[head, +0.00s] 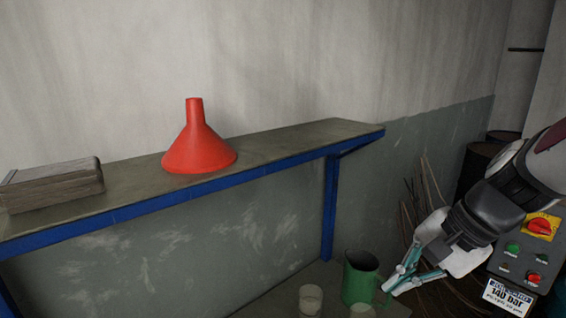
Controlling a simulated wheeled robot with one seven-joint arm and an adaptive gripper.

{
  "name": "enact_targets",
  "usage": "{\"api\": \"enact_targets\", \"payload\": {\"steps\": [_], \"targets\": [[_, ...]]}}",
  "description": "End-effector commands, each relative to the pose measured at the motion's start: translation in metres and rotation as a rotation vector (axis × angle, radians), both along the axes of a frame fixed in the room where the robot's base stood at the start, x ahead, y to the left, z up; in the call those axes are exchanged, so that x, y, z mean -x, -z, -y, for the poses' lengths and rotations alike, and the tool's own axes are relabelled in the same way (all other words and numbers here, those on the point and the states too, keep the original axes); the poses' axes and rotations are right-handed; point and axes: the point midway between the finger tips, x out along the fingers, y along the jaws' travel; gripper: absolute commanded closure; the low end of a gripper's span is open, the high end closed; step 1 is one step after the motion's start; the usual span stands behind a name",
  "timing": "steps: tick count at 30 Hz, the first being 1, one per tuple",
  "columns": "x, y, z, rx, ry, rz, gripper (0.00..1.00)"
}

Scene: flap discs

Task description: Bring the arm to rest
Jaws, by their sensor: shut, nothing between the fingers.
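My gripper (388,287) is at the lower right of the head view, pointing down and left at the end of my arm. Its fingers are shut with nothing between them. It is below the level of the shelf and to the right of it. In the picture the fingertips lie just right of a green jug (360,279); I cannot tell whether they touch it.
A shelf with a blue edge (230,176) runs along the wall. A pale cup (310,299) is beside the jug. A control box (522,258) and dark barrels (478,165) are at right.

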Motion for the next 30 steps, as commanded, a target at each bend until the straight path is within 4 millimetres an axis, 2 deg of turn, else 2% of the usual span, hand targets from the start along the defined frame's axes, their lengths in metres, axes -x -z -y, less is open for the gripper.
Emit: {"api": "enact_targets", "payload": {"steps": [3, 9, 15, 21, 30], "targets": [[0.038, -0.020, -0.014, 0.157, -0.203, 0.064, 1.00], [0.096, -0.044, -0.018, 0.403, -0.517, 0.173, 1.00], [0.135, -0.059, -0.008, 0.590, -0.749, 0.271, 1.00], [0.149, -0.064, -0.001, 0.671, -0.844, 0.314, 1.00], [0.150, -0.064, 0.000, 0.677, -0.849, 0.316, 1.00]]}}
